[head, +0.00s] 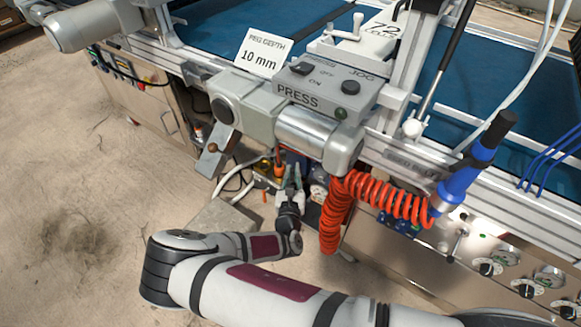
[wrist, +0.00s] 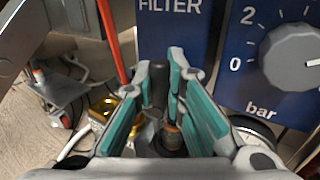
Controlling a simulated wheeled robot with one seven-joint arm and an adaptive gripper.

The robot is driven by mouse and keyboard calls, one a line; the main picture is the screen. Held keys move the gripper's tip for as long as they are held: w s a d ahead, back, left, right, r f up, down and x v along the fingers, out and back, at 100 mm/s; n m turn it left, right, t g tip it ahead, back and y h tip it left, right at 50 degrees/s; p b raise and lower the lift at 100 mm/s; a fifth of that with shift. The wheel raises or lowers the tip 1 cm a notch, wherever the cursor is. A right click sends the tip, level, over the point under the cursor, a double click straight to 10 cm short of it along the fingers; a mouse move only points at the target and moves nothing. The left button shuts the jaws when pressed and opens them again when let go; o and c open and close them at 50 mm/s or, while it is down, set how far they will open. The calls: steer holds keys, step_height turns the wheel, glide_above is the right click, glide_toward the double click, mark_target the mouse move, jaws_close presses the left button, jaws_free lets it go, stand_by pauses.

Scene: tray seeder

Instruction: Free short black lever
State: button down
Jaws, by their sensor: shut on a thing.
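The short black lever (wrist: 159,86) stands upright between the teal-padded fingers of my gripper (wrist: 166,72) in the wrist view. My gripper is shut on it near the fingertips. The lower part of the lever is partly hidden by the fingers. A dark fitting with a copper-coloured end (wrist: 172,136) shows lower between the fingers. In the head view my gripper (head: 291,174) reaches under the press housing (head: 320,135), and the lever cannot be made out there.
A blue FILTER panel (wrist: 172,30) and a grey bar knob (wrist: 292,58) lie just beyond my fingers. A red rod (wrist: 110,40) and brass fitting (wrist: 103,108) are at left. A coiled red hose (head: 335,215) hangs right of my gripper. Open floor (head: 80,190) lies left.

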steer(key=shift+s+d+f+n+y+p, duration=0.1)
steer(key=shift+d+f+n+y+p, duration=0.15)
steer(key=shift+y+p, duration=0.3)
